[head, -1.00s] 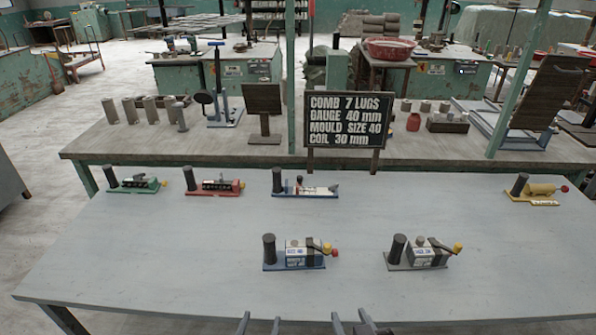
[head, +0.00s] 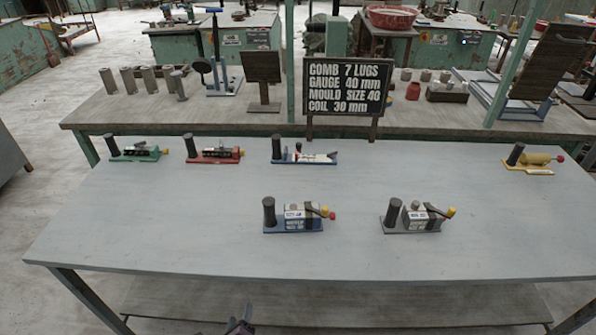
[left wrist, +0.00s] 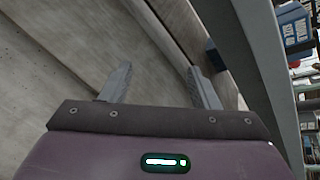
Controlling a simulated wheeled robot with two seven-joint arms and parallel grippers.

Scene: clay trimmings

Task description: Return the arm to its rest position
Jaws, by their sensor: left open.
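My left gripper (head: 239,324) shows at the bottom edge of the head view, in front of the table and clear of its top. Only its tip end is in frame there. In the left wrist view its two grey fingers (left wrist: 160,86) stand apart with nothing between them, so it is open and empty. The grey table (head: 350,255) lies beyond it, with nothing from the table held. My right gripper is not in view, and most of the left arm is out of frame.
Tools stand on the table: a blue one (head: 293,224), a grey one (head: 412,226), and several along the back. A sign (head: 346,88) stands behind them. A lower shelf (head: 340,300) runs under the table. The table's front strip is bare.

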